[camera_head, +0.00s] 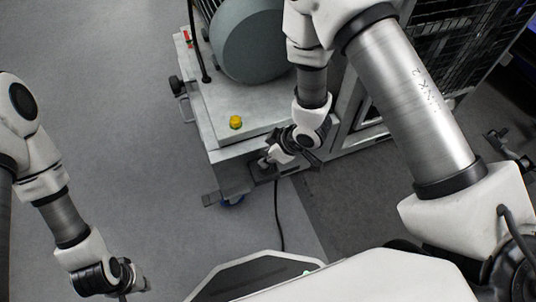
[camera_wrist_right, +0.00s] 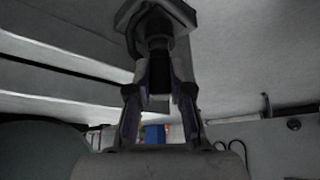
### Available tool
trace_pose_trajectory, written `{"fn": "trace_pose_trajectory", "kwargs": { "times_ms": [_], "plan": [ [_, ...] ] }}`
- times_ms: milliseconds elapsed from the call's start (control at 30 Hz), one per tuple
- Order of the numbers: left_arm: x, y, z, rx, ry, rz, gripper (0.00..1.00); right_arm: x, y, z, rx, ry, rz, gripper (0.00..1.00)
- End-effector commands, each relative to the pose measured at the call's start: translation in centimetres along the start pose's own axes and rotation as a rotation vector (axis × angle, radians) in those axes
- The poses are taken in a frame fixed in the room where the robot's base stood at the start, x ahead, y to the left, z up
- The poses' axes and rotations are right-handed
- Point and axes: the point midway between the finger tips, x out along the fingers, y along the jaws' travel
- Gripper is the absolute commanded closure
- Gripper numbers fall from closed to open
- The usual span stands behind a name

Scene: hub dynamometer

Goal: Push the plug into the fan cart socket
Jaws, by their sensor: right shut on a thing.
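The fan cart (camera_head: 225,130) is a light grey metal cart at the upper middle of the head view. My right gripper (camera_head: 266,162) is at its front face. In the right wrist view the right gripper (camera_wrist_right: 159,88) is shut on the plug (camera_wrist_right: 158,62), a dark cylinder. The plug's far end meets the socket (camera_wrist_right: 182,14), a dark angular flange at the top. How deep the plug sits cannot be told. In the head view the gripper hides the plug and most of the socket. My left gripper (camera_head: 136,286) is low at the left, away from the cart, its fingers unclear.
A dark cable (camera_head: 280,222) hangs from near the right gripper to the floor. A large grey motor housing (camera_head: 252,42) and a yellow knob (camera_head: 236,122) are on the cart. A black wire cage (camera_head: 455,45) stands to the right. The floor (camera_head: 115,100) at the left is clear.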

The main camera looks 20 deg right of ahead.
Motion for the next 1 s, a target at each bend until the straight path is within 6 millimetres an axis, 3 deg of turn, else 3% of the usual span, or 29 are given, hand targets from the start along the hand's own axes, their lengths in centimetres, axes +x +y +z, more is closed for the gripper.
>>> {"fn": "trace_pose_trajectory", "kwargs": {
  "times_ms": [400, 433, 500, 833, 1000],
  "plan": [
    [0.4, 0.0, 0.0, 0.000, 0.000, 0.000, 1.00, 0.7, 0.0, 0.3, 0.000, 0.001, 0.000, 1.00],
    [0.4, 0.0, 0.0, 0.000, 0.000, 0.000, 1.00, 0.7, 0.0, 0.3, 0.000, 0.001, 0.000, 0.70],
    [0.4, 0.0, 0.0, 0.000, 0.000, 0.000, 1.00, 0.7, 0.0, 0.3, 0.000, 0.001, 0.000, 0.51],
    [0.4, 0.0, 0.0, 0.000, 0.000, 0.000, 1.00, 0.4, 0.0, 0.3, 0.000, 0.001, 0.001, 0.51],
    [0.4, 0.0, 0.0, 0.000, 0.000, 0.000, 1.00, -2.1, 0.1, 0.2, 0.002, 0.003, 0.002, 0.51]
  ]
}}
